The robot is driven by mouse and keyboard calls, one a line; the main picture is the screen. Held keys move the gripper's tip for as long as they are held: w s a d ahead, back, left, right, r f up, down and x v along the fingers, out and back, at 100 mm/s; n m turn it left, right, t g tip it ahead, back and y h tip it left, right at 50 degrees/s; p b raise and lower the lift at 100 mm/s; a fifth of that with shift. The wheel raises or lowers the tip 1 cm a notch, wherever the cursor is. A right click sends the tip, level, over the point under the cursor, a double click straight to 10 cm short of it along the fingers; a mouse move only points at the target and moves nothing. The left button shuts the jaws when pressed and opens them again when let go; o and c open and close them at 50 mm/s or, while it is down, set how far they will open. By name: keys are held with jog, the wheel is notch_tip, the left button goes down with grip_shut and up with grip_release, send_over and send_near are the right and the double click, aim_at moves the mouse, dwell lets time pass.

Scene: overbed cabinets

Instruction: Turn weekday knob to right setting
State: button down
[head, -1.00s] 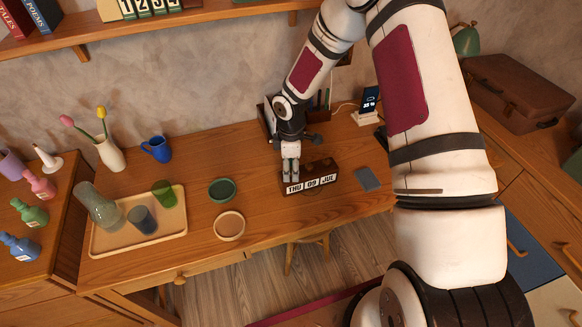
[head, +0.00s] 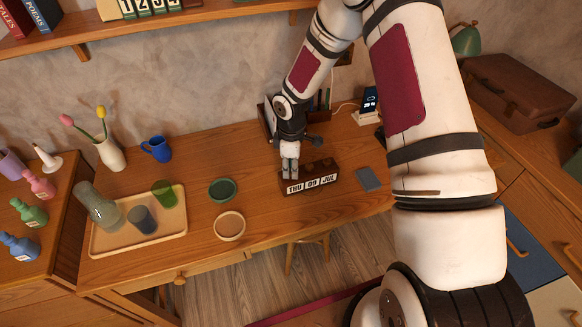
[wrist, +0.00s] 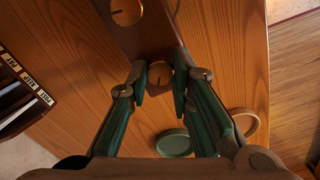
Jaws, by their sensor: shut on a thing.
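The wooden desk calendar (head: 325,182) stands on the desk and reads THU 09 JUL on its front. Its dark top carries round knobs. My gripper (head: 290,176) points down at the calendar's left end, above the THU card. In the wrist view, the weekday knob (wrist: 160,72) sits between the two fingertips, and my gripper (wrist: 160,83) is shut on it. A pointer mark shows on the knob. A second knob (wrist: 126,12) shows farther along the calendar (wrist: 150,35). The fingers partly cover the calendar's left end in the head view.
A green dish (head: 222,189) and a pale round dish (head: 230,226) lie left of the calendar. A grey flat pad (head: 368,179) lies to its right. A tray (head: 172,236) with glasses stands farther left. A phone stand (head: 368,108) is behind, right.

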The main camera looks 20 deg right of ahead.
jog(key=m+b, duration=0.1)
jog(key=m, duration=0.5)
jog(key=shift+m, duration=0.3)
dwell(0.5)
jog(key=c, duration=1.4)
grip_release()
jog(key=shift+r, duration=0.1)
notch_tip(320, 180, up, 12)
jog(key=shift+f, duration=0.1)
